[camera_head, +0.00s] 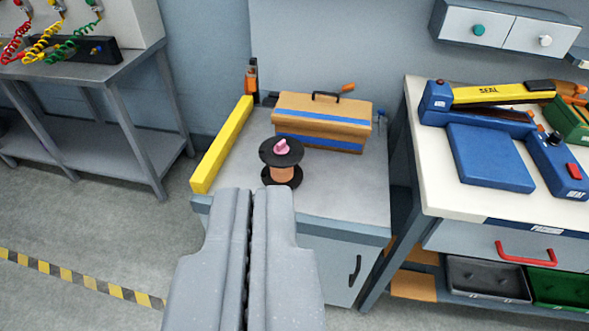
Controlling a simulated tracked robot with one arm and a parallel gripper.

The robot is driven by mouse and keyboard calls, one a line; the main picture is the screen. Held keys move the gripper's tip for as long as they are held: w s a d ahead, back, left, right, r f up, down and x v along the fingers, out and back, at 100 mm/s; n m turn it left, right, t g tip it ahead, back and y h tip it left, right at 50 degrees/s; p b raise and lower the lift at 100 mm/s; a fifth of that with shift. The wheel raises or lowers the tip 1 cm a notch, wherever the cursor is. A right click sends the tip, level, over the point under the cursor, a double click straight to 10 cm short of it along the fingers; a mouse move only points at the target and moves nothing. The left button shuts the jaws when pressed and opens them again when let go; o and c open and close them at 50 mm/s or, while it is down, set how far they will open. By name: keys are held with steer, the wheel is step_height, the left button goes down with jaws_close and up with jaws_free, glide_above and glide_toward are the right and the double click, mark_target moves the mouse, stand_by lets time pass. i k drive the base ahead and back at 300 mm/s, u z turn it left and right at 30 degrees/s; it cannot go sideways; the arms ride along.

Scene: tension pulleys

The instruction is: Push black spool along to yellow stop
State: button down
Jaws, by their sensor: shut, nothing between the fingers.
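The black spool (282,160) stands upright on the grey cabinet top. It has black flanges, a copper-coloured winding and a pink piece on top. The yellow stop (222,146) is a long bar along the left edge of the cabinet top. A gap of bare surface lies between the spool and the bar. My gripper (259,192) is shut and empty. In the picture its tips are just below and slightly left of the spool; I cannot tell whether they touch it.
A tan toolbox (322,121) with blue stripes stands behind the spool, close to it. A black and orange tool (252,80) is at the back left corner. The cabinet top (345,190) is bare at the front right. A workbench with a blue sealer (490,160) stands right.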

mark_target(282, 164)
steer(key=u, duration=0.05)
steer(key=k, duration=0.4)
steer(key=z, duration=0.45)
steer(key=i, duration=1.75)
steer(key=u, duration=0.45)
